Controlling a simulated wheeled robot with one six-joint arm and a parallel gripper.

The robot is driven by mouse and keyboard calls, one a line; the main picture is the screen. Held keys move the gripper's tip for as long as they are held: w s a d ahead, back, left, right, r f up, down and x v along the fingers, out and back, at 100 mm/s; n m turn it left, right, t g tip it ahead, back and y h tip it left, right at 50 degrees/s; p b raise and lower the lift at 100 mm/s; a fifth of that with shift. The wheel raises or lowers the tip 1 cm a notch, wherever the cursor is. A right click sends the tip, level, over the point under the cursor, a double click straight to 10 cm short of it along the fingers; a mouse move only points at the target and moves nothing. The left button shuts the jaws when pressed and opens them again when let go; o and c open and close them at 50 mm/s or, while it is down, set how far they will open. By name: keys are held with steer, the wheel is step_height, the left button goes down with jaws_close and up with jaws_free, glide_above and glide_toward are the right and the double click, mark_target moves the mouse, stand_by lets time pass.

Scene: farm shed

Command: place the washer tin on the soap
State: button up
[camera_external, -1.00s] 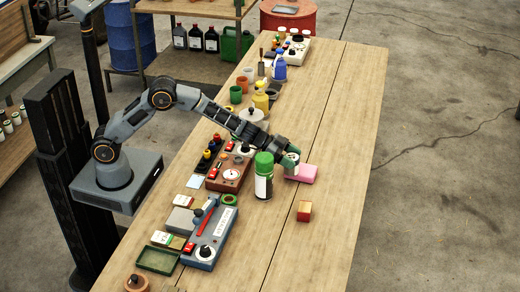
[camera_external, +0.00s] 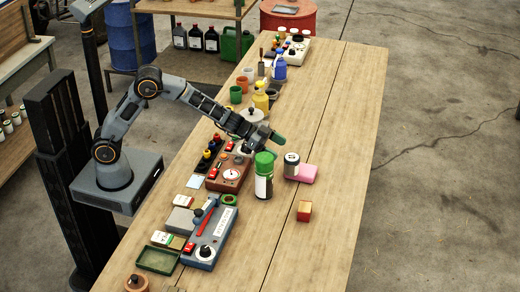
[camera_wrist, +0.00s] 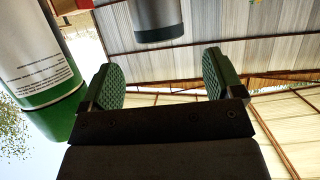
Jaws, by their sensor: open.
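My gripper (camera_external: 276,146) is open and empty, just behind and left of the tin and above table height. In the wrist view the open fingers (camera_wrist: 164,82) show green pads with nothing between them. The tin (camera_wrist: 157,18) shows at the top of that view, apart from the fingers.
A green-capped can (camera_external: 264,177) stands close to the left of the tin and fills the left of the wrist view (camera_wrist: 38,60). A red-and-wood block (camera_external: 304,211) lies in front. Devices and paint jars crowd the table's left side; its right side is clear.

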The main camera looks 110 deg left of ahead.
steer(key=s+d+r+n+g+y, duration=0.1)
steer(key=s+d+r+g+y, duration=0.2)
steer(key=s, duration=0.4)
steer(key=s+d+r+n+y, duration=0.1)
steer(key=s+d+r+y, duration=0.1)
steer(key=s+r, duration=0.45)
steer(key=s+d+f+g+h, duration=0.1)
steer(key=s+d+g, duration=0.1)
steer(key=s+d, duration=0.2)
steer(key=s+d+f+g+h, duration=0.1)
steer(key=s+d, duration=0.3)
steer(key=s, duration=0.6)
steer(key=s+d+f+m+g+h, duration=0.1)
steer(key=s+d+f+g, duration=0.2)
steer(key=s, duration=0.4)
steer(key=shift+s+d+f+g+h, duration=0.2)
steer(key=shift+s+d+g+h, duration=0.15)
steer(key=shift+d, duration=0.25)
steer(key=shift+o, duration=0.5)
steer(key=shift+r, duration=0.1)
steer(key=shift+w, duration=0.1)
